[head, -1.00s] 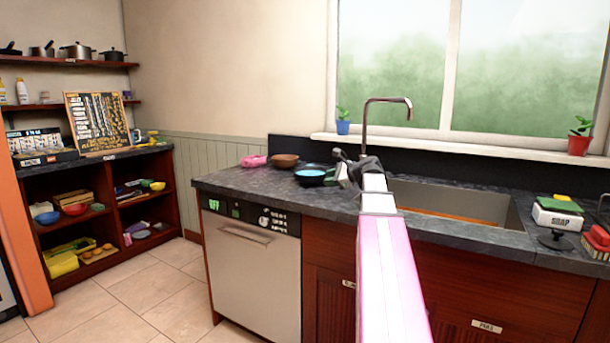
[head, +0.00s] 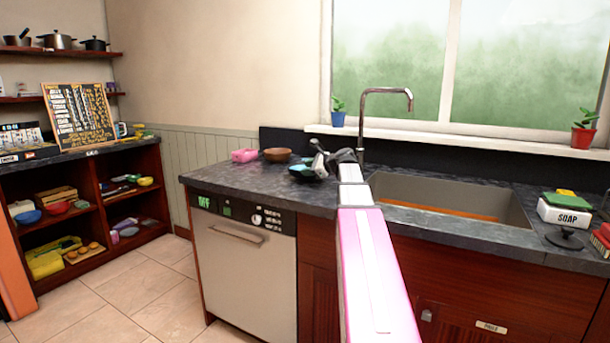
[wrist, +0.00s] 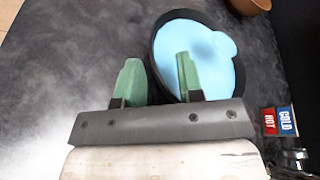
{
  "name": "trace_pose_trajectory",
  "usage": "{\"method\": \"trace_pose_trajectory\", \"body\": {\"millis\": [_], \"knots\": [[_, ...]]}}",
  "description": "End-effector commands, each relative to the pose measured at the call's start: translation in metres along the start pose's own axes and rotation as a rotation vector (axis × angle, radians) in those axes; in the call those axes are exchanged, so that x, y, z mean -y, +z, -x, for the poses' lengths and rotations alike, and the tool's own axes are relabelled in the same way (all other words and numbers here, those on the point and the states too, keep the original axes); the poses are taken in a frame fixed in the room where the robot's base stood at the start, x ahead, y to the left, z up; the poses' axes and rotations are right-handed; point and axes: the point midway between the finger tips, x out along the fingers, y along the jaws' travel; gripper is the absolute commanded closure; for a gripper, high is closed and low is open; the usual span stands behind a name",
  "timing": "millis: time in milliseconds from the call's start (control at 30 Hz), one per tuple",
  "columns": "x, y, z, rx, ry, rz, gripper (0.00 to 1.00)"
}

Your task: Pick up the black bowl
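The black bowl (head: 303,173) sits on the dark counter left of the sink, partly hidden behind my gripper (head: 318,162) in the head view. In the wrist view the black bowl (wrist: 241,88) holds something light blue. My gripper (wrist: 158,60) is open, with two green fingers apart and nothing clamped. In that view the right finger overlaps the bowl's inside and the left finger is outside it, so the near-left rim appears between them. I cannot tell how far the fingertips are above or below the rim.
A brown bowl (head: 277,155) and a pink bowl (head: 244,155) stand behind and left of the black bowl. The faucet (head: 364,120) rises to the right, by the sink (head: 480,190). The counter's left front part (head: 235,180) is clear.

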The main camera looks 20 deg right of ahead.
Motion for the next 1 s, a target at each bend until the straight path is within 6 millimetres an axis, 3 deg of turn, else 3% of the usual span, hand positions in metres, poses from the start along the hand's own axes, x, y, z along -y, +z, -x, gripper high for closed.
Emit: {"method": "trace_pose_trajectory", "body": {"millis": [233, 500, 600, 1000], "knots": [[0.002, -0.001, -0.035, 0.0, 0.002, 0.0, 0.66], [0.001, -0.001, -0.039, 0.0, 0.001, 0.0, 0.66], [0.001, -0.001, -0.039, 0.0, 0.001, 0.0, 0.98], [0.002, 0.0, -0.038, 0.0, 0.0, 0.001, 1.0]]}}
